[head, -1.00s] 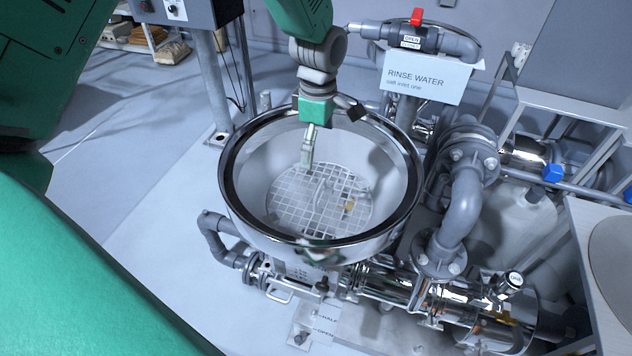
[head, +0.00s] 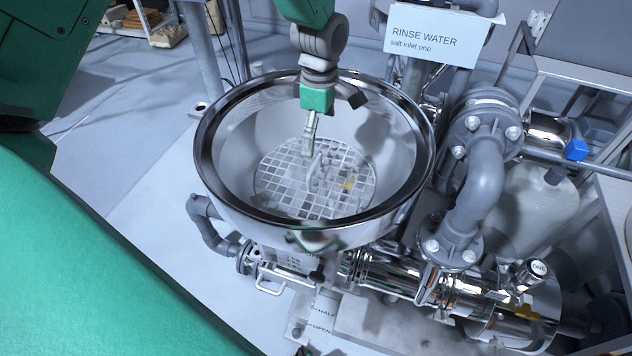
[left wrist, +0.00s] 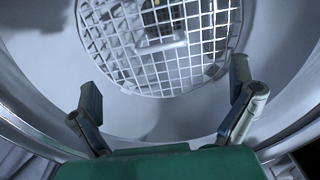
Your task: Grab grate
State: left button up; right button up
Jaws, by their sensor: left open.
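The round white grate (head: 285,193) lies low inside the shiny steel hopper bowl (head: 207,165). It has a square mesh and a raised handle-like part near its middle. The grate also shows in the left wrist view (left wrist: 118,62), beyond the fingers. My left gripper (head: 309,150) reaches down into the bowl from the top of the head view, near the grate's far side. In the left wrist view my left gripper (left wrist: 165,78) has its two fingers wide apart with nothing between them. I cannot tell if a fingertip touches the grate. My right gripper is not in view.
The bowl's wide rim surrounds my left gripper. Grey pipes (head: 478,185) and a rinse water sign (head: 432,38) stand to the right and behind. A steel pipe assembly (head: 395,280) runs below. A small yellowish patch (head: 348,183) shows at the grate.

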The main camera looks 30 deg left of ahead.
aim_at(314, 163)
pick_arm(q)
jog(key=f, duration=0.5)
jog(key=a+f, duration=0.1)
jog(key=f, duration=0.1)
jog(key=shift+f, duration=0.25)
jog(key=shift+s+a+f, duration=0.1)
jog(key=shift+a+f, duration=0.25)
jog(key=shift+f, duration=0.25)
jog(key=f, duration=0.2)
jog(key=d+f, duration=0.1)
jog(key=f, duration=0.1)
jog(key=shift+d, duration=0.15)
jog(key=shift+a, duration=0.25)
jog(key=shift+a+f, duration=0.1)
jog(key=shift+a, duration=0.1)
jog(key=c, duration=0.6)
jog(key=shift+a, duration=0.15)
jog(key=c, duration=0.8)
jog(key=shift+c, duration=0.2)
